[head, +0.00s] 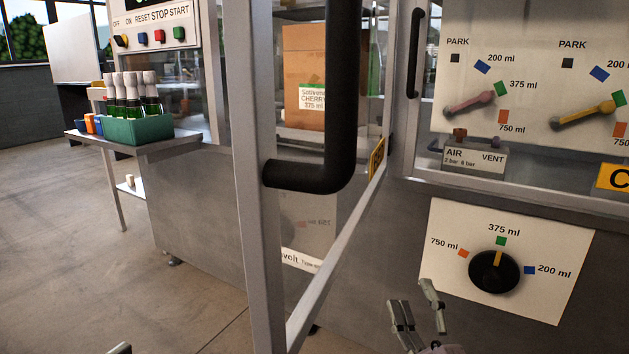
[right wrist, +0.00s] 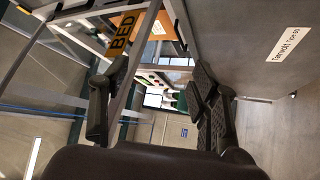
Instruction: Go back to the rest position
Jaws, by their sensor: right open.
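My right gripper (head: 415,305) is low in the head view, to the left of the black knob and apart from it. Its two fingers are spread with nothing between them. In the right wrist view the open fingers (right wrist: 155,95) stand wide apart and empty. A small grey tip (head: 120,349) at the bottom left edge of the head view may be my left gripper; its jaws are hidden. The machine's framed door (head: 262,240) with a black handle (head: 340,120) stands swung open to the left of my right gripper.
A round black knob (head: 494,271) points up near 375 ml. Pink (head: 468,104) and yellow (head: 585,114) levers sit behind the right window. A green crate (head: 138,130) of bottles stands on the side shelf at left. Inside is a cardboard box (head: 304,60). The floor at left is clear.

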